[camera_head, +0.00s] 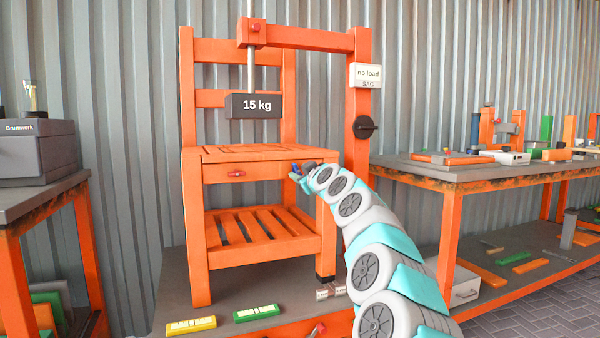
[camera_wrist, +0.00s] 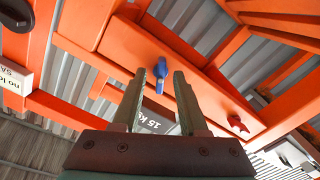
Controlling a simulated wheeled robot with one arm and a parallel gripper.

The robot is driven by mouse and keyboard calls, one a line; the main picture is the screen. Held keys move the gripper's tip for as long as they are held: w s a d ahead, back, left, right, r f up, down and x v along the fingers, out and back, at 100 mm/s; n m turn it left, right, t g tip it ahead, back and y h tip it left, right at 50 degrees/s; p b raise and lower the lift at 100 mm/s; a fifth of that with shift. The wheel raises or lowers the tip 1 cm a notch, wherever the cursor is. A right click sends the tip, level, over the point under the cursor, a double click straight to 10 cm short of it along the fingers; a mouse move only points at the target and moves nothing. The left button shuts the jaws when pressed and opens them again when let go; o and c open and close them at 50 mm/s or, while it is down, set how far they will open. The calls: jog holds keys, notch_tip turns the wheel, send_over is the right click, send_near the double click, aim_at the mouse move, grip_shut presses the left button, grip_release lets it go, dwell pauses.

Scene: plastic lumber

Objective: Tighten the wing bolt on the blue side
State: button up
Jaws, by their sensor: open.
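The blue wing bolt (camera_wrist: 160,76) sits on the front rail of the orange chair (camera_head: 262,151). It also shows in the head view (camera_head: 294,176), at the right end of that rail, partly hidden by my gripper. The red wing bolt (camera_head: 236,173) is on the same rail to the left; it shows at the right in the wrist view (camera_wrist: 238,123). My gripper (camera_wrist: 160,74) is open. Its two fingers appear one on each side of the blue bolt, with gaps visible. How deep the bolt sits between them I cannot tell.
A 15 kg weight (camera_head: 254,106) hangs from an orange post frame over the chair seat. A "no load" sign (camera_head: 366,75) and a black knob (camera_head: 364,127) are on the right post. Yellow (camera_head: 191,325) and green (camera_head: 257,313) blocks lie below in front.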

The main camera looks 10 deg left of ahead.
jog(key=shift+w+a, duration=0.15)
jog(key=shift+a, duration=0.05)
dwell(0.3)
grip_shut()
dwell(0.4)
